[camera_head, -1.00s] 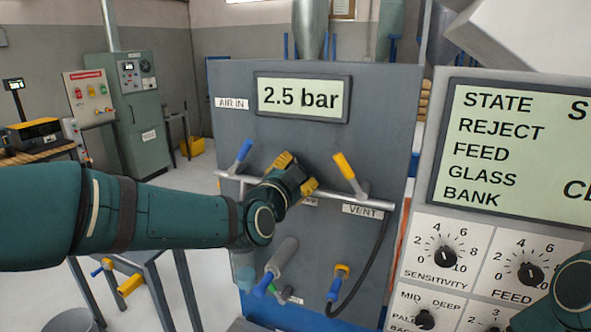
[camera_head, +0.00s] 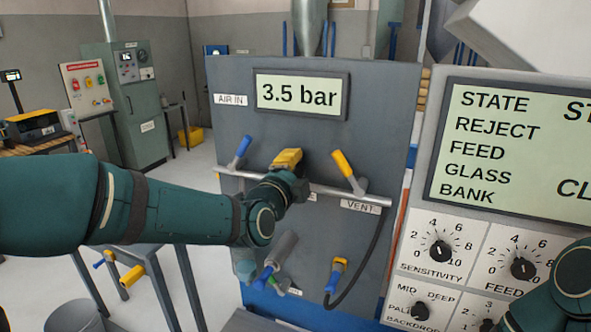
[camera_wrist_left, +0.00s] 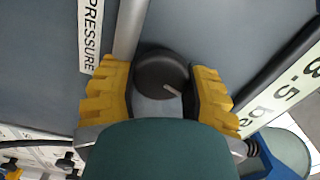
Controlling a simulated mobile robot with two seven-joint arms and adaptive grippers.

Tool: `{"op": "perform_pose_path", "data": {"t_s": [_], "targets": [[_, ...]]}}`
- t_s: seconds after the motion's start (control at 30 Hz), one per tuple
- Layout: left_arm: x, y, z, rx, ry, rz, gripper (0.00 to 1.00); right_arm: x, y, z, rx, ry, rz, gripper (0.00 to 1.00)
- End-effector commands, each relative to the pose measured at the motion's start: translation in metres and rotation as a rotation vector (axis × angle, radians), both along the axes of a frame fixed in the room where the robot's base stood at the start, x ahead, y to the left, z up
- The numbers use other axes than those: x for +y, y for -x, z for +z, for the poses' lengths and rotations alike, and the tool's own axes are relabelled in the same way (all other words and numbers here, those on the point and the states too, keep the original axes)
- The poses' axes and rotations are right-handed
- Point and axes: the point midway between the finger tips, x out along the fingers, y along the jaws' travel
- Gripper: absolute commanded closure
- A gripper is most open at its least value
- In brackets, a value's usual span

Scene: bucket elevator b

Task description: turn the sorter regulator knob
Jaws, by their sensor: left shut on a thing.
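The regulator knob (camera_wrist_left: 162,76) is a round dark knob with a pale pointer line, seen in the left wrist view. It sits on the grey panel (camera_head: 230,130) beside a metal pipe. My left gripper (camera_wrist_left: 163,88) has its yellow fingers on both sides of the knob and is shut on it. In the head view my left gripper (camera_head: 287,160) covers the knob at the panel's middle. The display (camera_head: 299,97) above reads 3.5 bar. My right arm shows at the lower right edge, but its gripper is out of view.
A blue-handled valve (camera_head: 240,150) and a yellow-handled valve (camera_head: 347,170) flank the gripper on the pipe. A black hose (camera_head: 378,245) hangs at right. A control panel (camera_head: 431,205) with several knobs stands close on the right.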

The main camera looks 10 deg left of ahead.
Motion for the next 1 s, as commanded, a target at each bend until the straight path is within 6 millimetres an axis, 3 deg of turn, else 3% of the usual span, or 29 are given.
{"op": "perform_pose_path", "data": {"t_s": [0.5, 0.53, 0.6, 1.0], "targets": [[-0.0001, -0.0002, 0.0012, -0.007, -0.018, 0.000, 0.88, -0.0001, 0.0000, 0.0007, 0.000, 0.000, 0.000, 1.00], [-0.0002, -0.0002, 0.0014, -0.007, -0.017, 0.000, 0.39, -0.0001, 0.0000, 0.0007, 0.000, 0.000, 0.000, 1.00], [-0.0001, -0.0002, 0.0011, -0.007, -0.017, 0.000, 0.19, -0.0001, -0.0001, 0.0007, 0.000, 0.000, 0.000, 1.00], [0.0013, 0.0059, 0.0009, -0.005, -0.016, 0.000, 0.19, -0.0001, -0.0002, 0.0007, -0.001, 0.000, 0.000, 1.00]]}}
